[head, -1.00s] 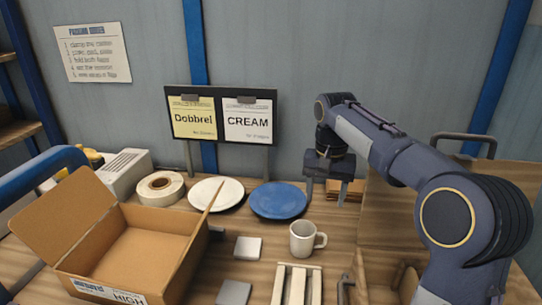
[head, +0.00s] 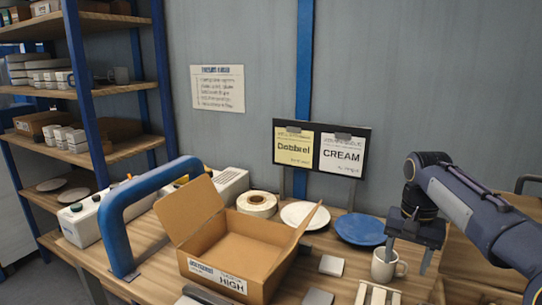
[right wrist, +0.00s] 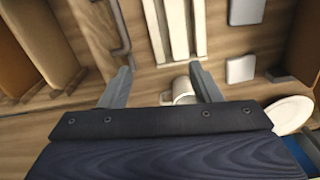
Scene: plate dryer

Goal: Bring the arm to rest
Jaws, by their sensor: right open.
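My right gripper (head: 407,257) is open and empty. It hangs above the table beside and slightly above the white mug (head: 386,266) in the head view, partly overlapping it. In the right wrist view the two fingers (right wrist: 160,70) are spread apart, with the mug (right wrist: 183,90) seen between them, partly hidden by a finger and the gripper body. Whether a finger touches the mug cannot be told. My left gripper is not in view.
A slatted rack (head: 376,294) lies in front. A blue bar (head: 118,225) rises at left. Signs (head: 318,148) stand behind.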

